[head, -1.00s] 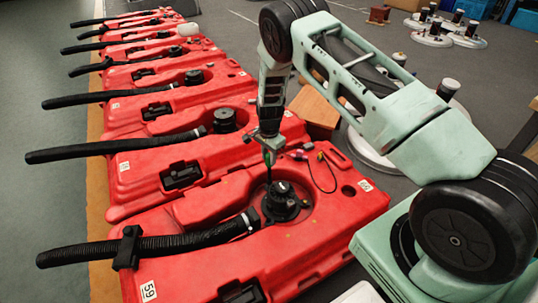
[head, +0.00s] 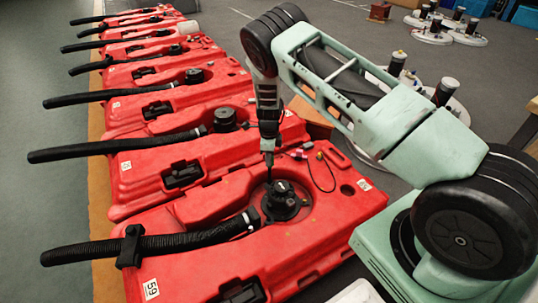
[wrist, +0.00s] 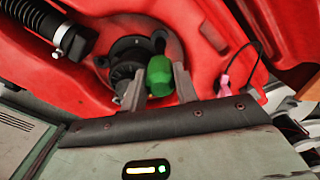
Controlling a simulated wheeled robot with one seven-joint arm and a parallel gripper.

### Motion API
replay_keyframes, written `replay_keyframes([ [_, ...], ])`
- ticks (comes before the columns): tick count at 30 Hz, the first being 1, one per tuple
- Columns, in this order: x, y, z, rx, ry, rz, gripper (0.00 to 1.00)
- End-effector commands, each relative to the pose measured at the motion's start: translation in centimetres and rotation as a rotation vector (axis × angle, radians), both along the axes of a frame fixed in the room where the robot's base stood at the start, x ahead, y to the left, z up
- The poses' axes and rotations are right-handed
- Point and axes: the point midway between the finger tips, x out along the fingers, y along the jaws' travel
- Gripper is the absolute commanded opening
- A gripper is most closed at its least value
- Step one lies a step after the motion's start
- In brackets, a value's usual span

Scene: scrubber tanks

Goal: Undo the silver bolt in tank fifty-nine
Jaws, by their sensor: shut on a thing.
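Tank 59 is the red tank (head: 330,215) nearest me, with a "59" label (head: 151,289) at its lower left. A round black fitting (head: 281,203) sits in its recess, and also shows in the wrist view (wrist: 126,47). My gripper (head: 268,152) is above this fitting, pointing down. In the wrist view my gripper (wrist: 157,88) is shut on a green-handled tool (wrist: 160,72). In the head view its thin dark shaft reaches down to the fitting's far edge; I cannot tell if it touches. I cannot make out the silver bolt.
A cable (head: 322,172) lies on the tank's far right. More red tanks (head: 190,140) line up behind. Round brush units (head: 430,36) stand on the floor at the back right.

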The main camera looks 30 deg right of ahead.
Motion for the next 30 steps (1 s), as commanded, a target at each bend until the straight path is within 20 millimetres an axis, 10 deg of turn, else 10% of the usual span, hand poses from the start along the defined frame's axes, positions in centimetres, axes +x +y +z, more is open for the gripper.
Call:
replay_keyframes([
  [18,0.07,-0.13,0.01,-0.001,-0.001,-0.844,0.0],
  [27,0.09,-0.12,-0.01,0.0,-0.001,-0.906,0.0],
  [28,0.08,-0.11,-0.01,0.0,-0.001,-0.905,0.24],
  [30,0.08,-0.11,-0.01,0.0,-0.001,-0.905,0.04],
])
